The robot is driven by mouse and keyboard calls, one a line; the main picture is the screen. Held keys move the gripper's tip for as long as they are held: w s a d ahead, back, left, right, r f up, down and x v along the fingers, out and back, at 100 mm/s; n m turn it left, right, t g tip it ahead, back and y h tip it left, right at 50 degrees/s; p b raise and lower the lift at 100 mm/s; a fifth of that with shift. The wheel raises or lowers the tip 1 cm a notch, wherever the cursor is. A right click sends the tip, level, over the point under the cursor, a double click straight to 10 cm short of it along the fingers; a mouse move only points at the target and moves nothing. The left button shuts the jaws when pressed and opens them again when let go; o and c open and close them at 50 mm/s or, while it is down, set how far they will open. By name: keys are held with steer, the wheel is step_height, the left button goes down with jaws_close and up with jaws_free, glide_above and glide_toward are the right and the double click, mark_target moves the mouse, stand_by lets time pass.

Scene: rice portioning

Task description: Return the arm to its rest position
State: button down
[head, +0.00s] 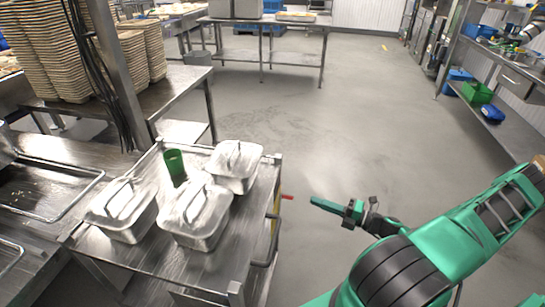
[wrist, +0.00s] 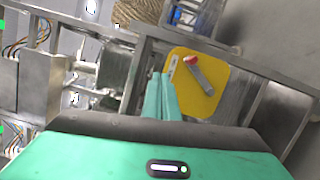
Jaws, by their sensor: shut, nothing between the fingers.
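My green gripper (head: 326,204) is at the right of the steel table in the head view, over open floor. Its fingers are together and empty, pointing left toward the table's side. My green arm reaches in from the lower right. In the wrist view, the closed fingers of my gripper (wrist: 160,97) stick up past the green wrist body. Beyond them is a yellow panel (wrist: 221,98) with a red and grey handle (wrist: 199,75). The fingers appear apart from the panel, though they overlap its edge in the picture.
The steel table (head: 137,262) holds several lidded steel pans, including one at the front (head: 196,216), and a green cup (head: 174,166). A red piece (head: 287,197) juts from the table's right side. Stacked trays (head: 55,50) stand back left. Open floor (head: 340,120) lies beyond my gripper.

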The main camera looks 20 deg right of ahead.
steer(key=s+a+r+n+g+h, duration=0.1)
steer(key=s+a+r+n+g, duration=0.1)
steer(key=s+n+g, duration=0.45)
steer(key=s+a+r+n+g+h, duration=0.1)
steer(key=s+r+n+g, duration=0.15)
steer(key=n+g, duration=0.7)
steer(key=s+r+n+h, duration=0.3)
steer(key=s+r+n, duration=0.2)
steer(key=r+n, duration=0.2)
steer(key=s+r+n+t+h, duration=0.1)
steer(key=s+r+n+h, duration=0.2)
steer(key=r+n, duration=0.4)
steer(key=s+r+n+h, duration=0.3)
steer(key=s+r+n, duration=0.3)
steer(key=r+n, duration=0.2)
step_height(320, 180, up, 2)
steer(key=shift+s+a+r+t, duration=0.2)
steer(key=shift+s+a+t, duration=0.1)
